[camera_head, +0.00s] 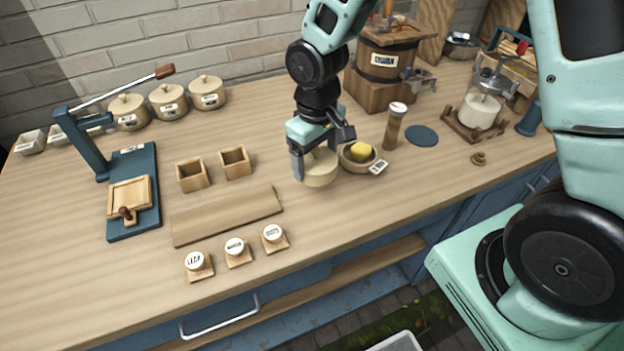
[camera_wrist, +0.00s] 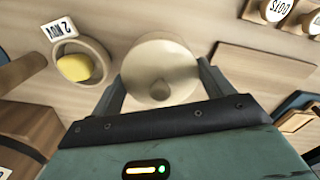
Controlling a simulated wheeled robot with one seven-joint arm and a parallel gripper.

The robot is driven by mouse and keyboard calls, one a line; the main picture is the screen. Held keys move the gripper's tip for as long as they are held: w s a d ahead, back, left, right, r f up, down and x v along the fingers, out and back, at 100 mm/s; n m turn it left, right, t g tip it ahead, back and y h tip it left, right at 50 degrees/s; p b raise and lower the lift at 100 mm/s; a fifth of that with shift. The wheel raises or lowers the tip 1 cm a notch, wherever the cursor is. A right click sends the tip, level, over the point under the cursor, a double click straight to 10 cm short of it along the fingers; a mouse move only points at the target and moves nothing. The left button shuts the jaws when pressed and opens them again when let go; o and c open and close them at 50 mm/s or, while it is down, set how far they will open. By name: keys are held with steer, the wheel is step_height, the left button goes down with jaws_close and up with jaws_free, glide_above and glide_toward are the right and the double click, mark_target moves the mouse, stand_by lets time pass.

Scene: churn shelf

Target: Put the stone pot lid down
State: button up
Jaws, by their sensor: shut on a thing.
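My gripper (camera_head: 322,152) is over the middle of the wooden counter and is shut on the stone pot lid (camera_head: 320,168), a round cream disc. In the wrist view the lid (camera_wrist: 160,66) sits between the two fingers, its round knob toward my gripper. The lid is level or nearly so, low over the counter just left of a shallow round bowl (camera_head: 346,160) holding a yellow lump (camera_head: 361,152). Whether the lid touches the counter cannot be told.
A wooden board (camera_head: 228,216) and two small open boxes (camera_head: 193,176) lie to the left. A blue press (camera_head: 133,200) stands farther left. Several lidded pots (camera_head: 168,102) stand at the back. A brown cylinder (camera_head: 394,128) and blue disc (camera_head: 422,136) are to the right.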

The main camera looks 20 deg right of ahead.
steer(key=shift+f, duration=2.7)
steer(key=shift+f, duration=0.2)
steer(key=o, duration=0.9)
steer(key=shift+o, duration=0.2)
steer(key=shift+r, duration=0.1)
